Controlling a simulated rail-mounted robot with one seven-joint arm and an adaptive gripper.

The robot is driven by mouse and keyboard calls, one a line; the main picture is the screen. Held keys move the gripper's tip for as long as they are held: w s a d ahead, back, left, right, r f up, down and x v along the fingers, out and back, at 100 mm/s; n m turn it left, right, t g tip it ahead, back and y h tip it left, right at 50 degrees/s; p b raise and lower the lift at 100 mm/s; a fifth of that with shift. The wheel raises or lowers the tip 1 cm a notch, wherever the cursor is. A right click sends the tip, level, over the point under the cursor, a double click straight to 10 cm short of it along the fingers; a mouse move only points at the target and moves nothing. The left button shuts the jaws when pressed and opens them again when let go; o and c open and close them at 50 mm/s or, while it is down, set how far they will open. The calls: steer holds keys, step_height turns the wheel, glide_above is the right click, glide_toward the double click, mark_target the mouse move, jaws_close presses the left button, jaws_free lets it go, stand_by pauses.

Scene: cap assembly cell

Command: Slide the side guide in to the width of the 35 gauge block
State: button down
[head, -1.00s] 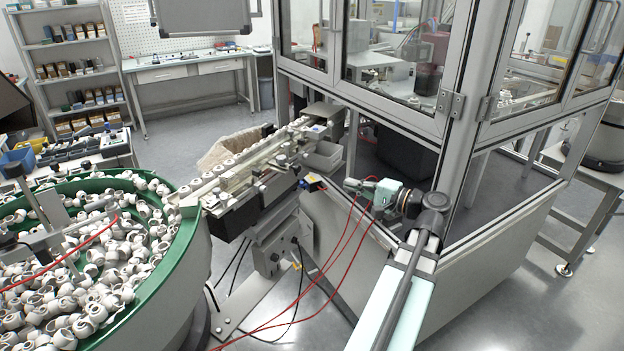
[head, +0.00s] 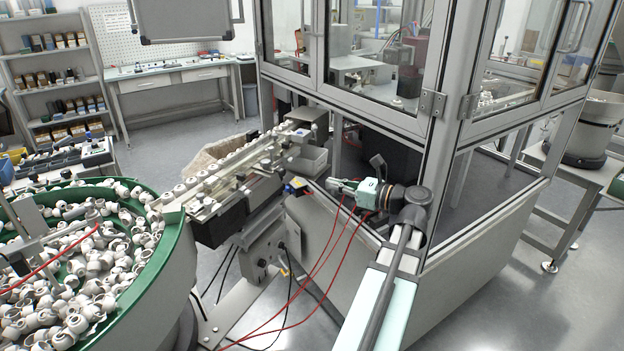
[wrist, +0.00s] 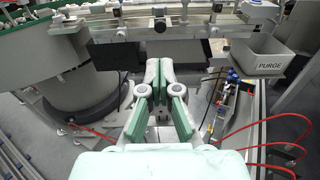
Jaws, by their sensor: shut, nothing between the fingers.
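The track with its side guide (head: 238,191) runs from the green bowl toward the glazed cabinet, carrying a row of white caps. In the wrist view a long metal rail (wrist: 105,24) with clamps and knobs crosses the top, beyond my fingertips; I cannot tell which part of it is the side guide. My gripper (head: 330,184) is shut and empty, to the right of the track and apart from it. In the wrist view its green-padded fingers (wrist: 159,66) meet with nothing between them. I cannot make out the 35 gauge block in either view.
The green bowl (head: 171,232) full of white caps stands at left. A grey PURGE bin (wrist: 268,57) hangs by the track. A blue and yellow device (head: 296,186) sits near my fingertips, with red hoses below. The glazed cabinet (head: 385,112) rises close behind my arm.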

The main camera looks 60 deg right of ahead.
mark_target(284, 171)
steer(key=w+p, duration=0.1)
steer(key=w, duration=0.3)
steer(key=w+p, duration=0.1)
steer(key=w, duration=0.4)
steer(key=w+p, duration=0.1)
steer(key=w, duration=0.3)
steer(key=shift+w+a+f, duration=0.25)
steer(key=shift+a+f, duration=0.05)
steer(key=shift+f, duration=0.05)
steer(key=shift+w+r+p, duration=0.15)
steer(key=shift+w+p, duration=0.2)
steer(key=shift+p, duration=0.25)
